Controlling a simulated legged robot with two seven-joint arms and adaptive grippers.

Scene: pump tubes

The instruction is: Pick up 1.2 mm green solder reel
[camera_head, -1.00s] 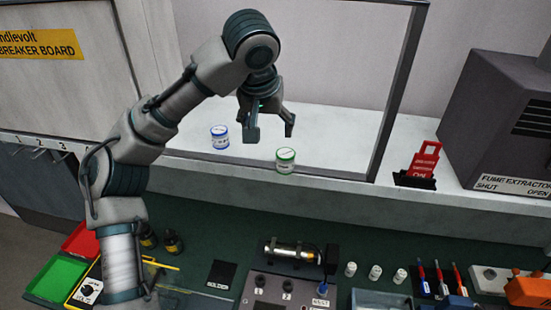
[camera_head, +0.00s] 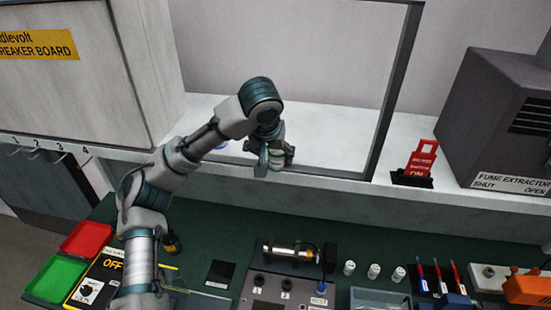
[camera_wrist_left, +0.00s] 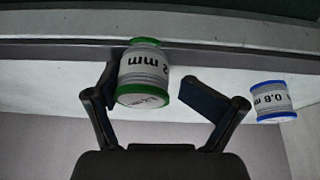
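The green-rimmed solder reel (camera_wrist_left: 145,73) is between the two fingers of my left gripper (camera_wrist_left: 150,82) in the left wrist view, closer to the left finger. A gap shows between it and the right finger. Its label partly reads "2 mm". In the head view the gripper (camera_head: 277,160) is down at the reel on the white shelf and hides most of it. The left gripper is open. A blue-rimmed reel (camera_wrist_left: 272,102), marked 0.8, stands to the right in the wrist view. In the head view my arm nearly hides it. My right gripper is not in view.
The white shelf (camera_head: 330,160) has a dark upright frame (camera_head: 393,90) at its right. A red switch tag (camera_head: 420,160) and a grey fume extractor (camera_head: 505,115) stand further right. The green bench (camera_head: 215,230) below holds tools and bins.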

